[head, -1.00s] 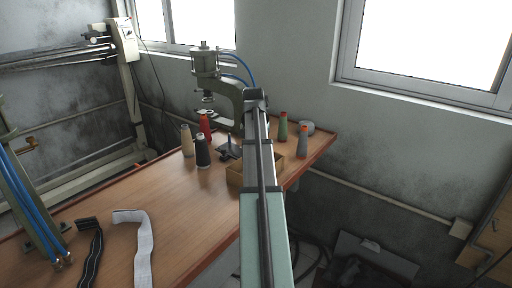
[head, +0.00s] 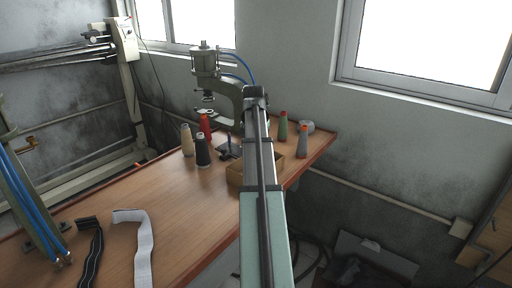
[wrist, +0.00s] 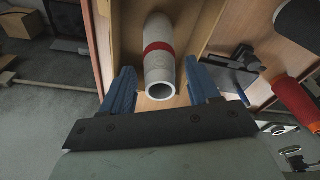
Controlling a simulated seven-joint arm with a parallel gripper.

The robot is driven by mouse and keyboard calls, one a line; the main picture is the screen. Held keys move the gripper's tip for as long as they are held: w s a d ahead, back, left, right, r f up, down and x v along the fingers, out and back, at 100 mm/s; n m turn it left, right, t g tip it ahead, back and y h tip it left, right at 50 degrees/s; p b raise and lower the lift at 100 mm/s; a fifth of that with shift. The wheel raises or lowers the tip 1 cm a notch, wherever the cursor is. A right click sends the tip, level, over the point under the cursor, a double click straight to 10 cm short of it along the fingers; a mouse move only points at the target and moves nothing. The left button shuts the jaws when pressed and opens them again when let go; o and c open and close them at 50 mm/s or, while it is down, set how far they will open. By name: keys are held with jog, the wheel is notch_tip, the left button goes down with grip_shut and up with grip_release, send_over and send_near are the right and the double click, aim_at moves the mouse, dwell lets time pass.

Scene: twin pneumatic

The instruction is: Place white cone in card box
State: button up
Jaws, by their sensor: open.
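In the wrist view the white cone (wrist: 158,68) has a red band and its round open end faces my camera. It lies lengthwise between the walls of the card box (wrist: 216,25); I cannot tell whether it rests on the floor. My gripper (wrist: 160,67) is open, with one blue finger on each side of the cone and gaps between. In the head view the card box (head: 234,175) stands on the table, partly hidden by my arm. The gripper and the white cone are hidden there.
A cream cone (head: 187,141), a black cone (head: 202,151) and a red cone (head: 205,127) stand left of the box. Two green-grey cones stand to its right, near the table's edge (head: 322,155). A press (head: 207,65) rises behind. The table's left front holds two straps.

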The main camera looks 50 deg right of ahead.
notch_tip(320, 180, up, 11)
jog(key=a, duration=0.1)
jog(key=shift+s+a+r, duration=0.2)
jog(key=shift+s+a, duration=0.1)
jog(key=shift+s, duration=0.05)
